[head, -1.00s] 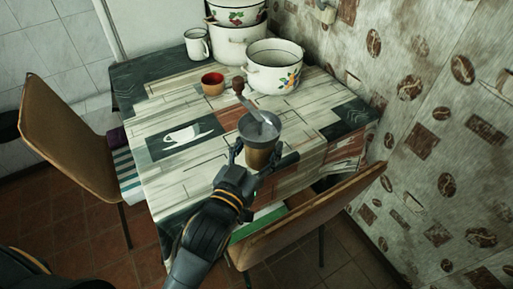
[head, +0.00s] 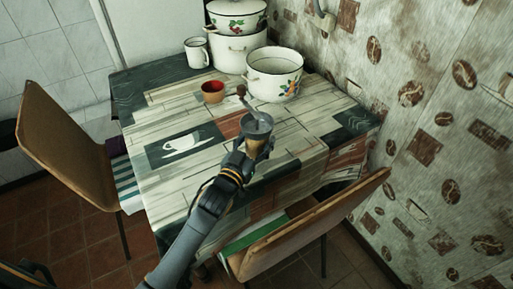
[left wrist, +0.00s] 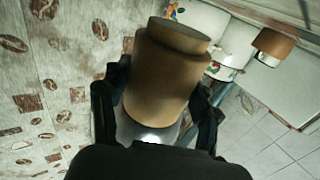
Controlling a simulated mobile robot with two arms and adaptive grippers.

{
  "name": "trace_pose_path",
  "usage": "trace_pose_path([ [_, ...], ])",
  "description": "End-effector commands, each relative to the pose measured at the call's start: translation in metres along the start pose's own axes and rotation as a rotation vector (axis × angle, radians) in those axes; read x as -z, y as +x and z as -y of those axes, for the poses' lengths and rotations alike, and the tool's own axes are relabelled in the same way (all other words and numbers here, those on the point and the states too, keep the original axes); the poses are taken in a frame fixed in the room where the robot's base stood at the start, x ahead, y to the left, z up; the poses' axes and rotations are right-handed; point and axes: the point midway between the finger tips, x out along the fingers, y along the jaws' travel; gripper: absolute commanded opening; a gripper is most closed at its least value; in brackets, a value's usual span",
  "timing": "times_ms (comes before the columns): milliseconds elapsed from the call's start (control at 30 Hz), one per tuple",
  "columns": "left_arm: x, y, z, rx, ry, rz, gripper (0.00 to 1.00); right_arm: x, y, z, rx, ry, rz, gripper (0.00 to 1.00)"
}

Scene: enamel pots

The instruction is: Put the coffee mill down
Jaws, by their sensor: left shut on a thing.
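The coffee mill (head: 257,127) has a grey metal bowl top, a crank with a brown knob and a tan body. My left gripper (head: 252,149) is shut on its body and holds it upright over the front right part of the table (head: 190,168). In the left wrist view the tan body (left wrist: 163,80) sits between the two dark fingers (left wrist: 157,105). The gripper hides the mill's lower part in the head view, so I cannot tell whether its base touches the table. My right gripper is not in view.
Chairs stand at the left (head: 65,150) and front (head: 310,222). The tabletop left of the mill is clear.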

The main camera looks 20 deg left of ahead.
Motion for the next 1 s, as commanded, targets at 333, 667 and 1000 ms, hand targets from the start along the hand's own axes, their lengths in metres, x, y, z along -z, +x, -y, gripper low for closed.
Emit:
trace_pose_path([
  [333,-0.034,0.007,0.004,0.0,-0.001,-0.004,0.02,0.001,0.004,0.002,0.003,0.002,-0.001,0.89],
  [667,-0.037,0.006,0.004,-0.001,0.0,-0.006,0.02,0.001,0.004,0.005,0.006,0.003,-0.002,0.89],
  [1000,-0.042,0.006,0.004,0.0,0.0,0.0,0.85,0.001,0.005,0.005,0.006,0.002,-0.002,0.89],
])
